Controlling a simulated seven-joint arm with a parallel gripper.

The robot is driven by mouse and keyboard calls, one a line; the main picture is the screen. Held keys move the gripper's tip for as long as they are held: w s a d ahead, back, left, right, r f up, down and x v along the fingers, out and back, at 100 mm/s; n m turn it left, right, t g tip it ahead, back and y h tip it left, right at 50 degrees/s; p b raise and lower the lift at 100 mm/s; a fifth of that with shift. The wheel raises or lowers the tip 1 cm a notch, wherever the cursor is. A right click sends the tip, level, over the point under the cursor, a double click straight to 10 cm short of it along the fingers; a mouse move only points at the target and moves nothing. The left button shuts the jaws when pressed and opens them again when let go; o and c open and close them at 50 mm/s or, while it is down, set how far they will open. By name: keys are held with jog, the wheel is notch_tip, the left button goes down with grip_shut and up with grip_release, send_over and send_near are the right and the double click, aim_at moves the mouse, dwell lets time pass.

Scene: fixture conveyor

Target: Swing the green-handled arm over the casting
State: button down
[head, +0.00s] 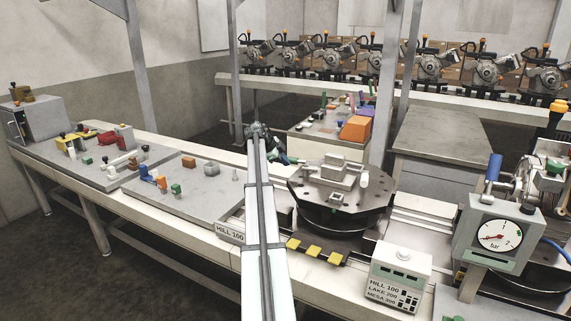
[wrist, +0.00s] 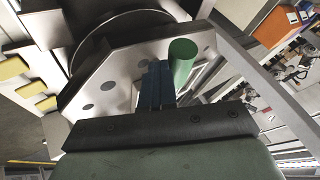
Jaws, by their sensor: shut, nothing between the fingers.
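The green handle (wrist: 182,62) stands up as a short cylinder in the wrist view, just right of my fingertips. My gripper (wrist: 156,82) is shut and empty, its dark blue fingers together beside the handle; I cannot tell whether they touch it. In the head view my gripper (head: 285,158) is at the left edge of the dark eight-sided fixture plate (head: 307,190). The grey stepped casting (head: 338,174) sits on the middle of this plate. The arm under the green handle is mostly hidden by my gripper. The plate (wrist: 110,88) also shows in the wrist view.
A display box (head: 400,270) and a pressure gauge (head: 496,235) stand to the right. Yellow pads (head: 313,251) lie in front of the fixture. Grey boards with small parts (head: 185,188) lie left. A post (head: 388,90) rises behind the plate.

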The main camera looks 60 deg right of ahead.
jog(key=shift+w+d+m+g, duration=0.3)
jog(key=shift+w+d+m, duration=0.25)
jog(key=shift+d, duration=0.45)
jog(key=w+a+r, duration=0.4)
jog(key=a+r, duration=0.3)
jog(key=a, duration=0.2)
dwell(0.4)
jog(key=shift+a+f, duration=0.1)
jog(key=shift+a, duration=0.05)
